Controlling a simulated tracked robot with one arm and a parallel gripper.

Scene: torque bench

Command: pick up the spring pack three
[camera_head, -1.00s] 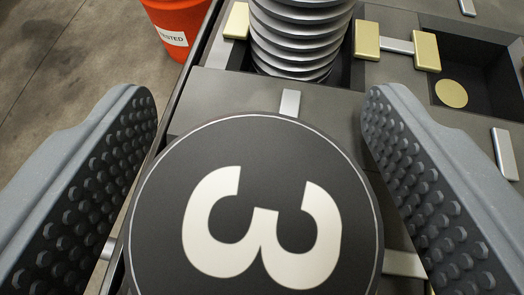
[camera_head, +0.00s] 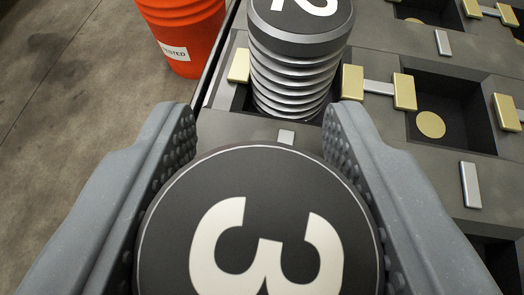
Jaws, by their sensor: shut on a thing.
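Spring pack three (camera_head: 300,215) shows its round black top with a white 3 and a thin pale ring, at the bottom middle. My gripper (camera_head: 258,150) has one grey studded jaw on each side of it. The jaws are shut on the pack and press its left and right sides. The body of the pack below its top is hidden, so I cannot tell how far it stands above the bench.
Another spring pack (camera_head: 295,75) with a white 2 on its black top and stacked silver discs stands in a bay just beyond. An orange bucket (camera_head: 190,25) stands on the floor at the upper left. An empty bay (camera_head: 450,125) with brass blocks lies to the right.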

